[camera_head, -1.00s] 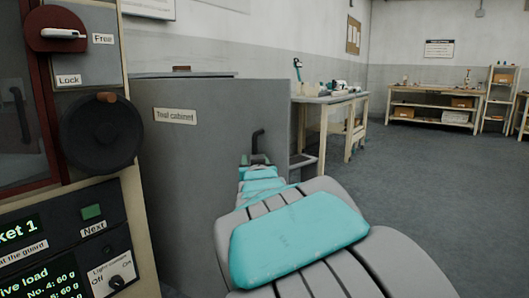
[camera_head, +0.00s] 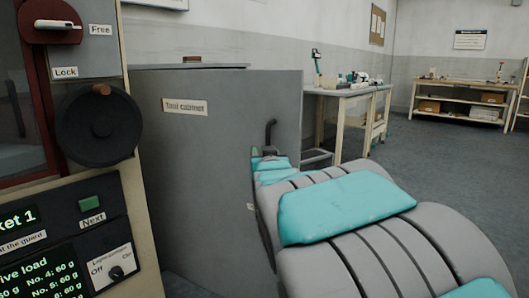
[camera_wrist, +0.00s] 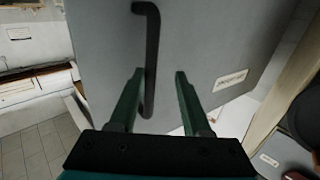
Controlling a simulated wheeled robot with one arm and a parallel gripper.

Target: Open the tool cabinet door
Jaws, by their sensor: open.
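The tool cabinet (camera_head: 215,150) is a grey metal box, with its label (camera_head: 185,107) at the upper left of its flat front. I see no gap at the door, which looks shut. A black bar handle (camera_head: 271,128) stands near the door's right edge; it also shows in the wrist view (camera_wrist: 152,50). My gripper (camera_wrist: 159,73) is open, its two green fingers pointing at the door. In the wrist view the lower part of the handle lies between the fingers, closer to the left one. Whether a finger touches it, I cannot tell. My arm hides the door's lower right.
A machine panel with a black round knob (camera_head: 99,125) and a red latch (camera_head: 50,25) stands close on the left. A workbench (camera_head: 345,92) is behind the cabinet on the right. Another bench (camera_head: 455,84) stands at the far wall. Open floor lies on the right.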

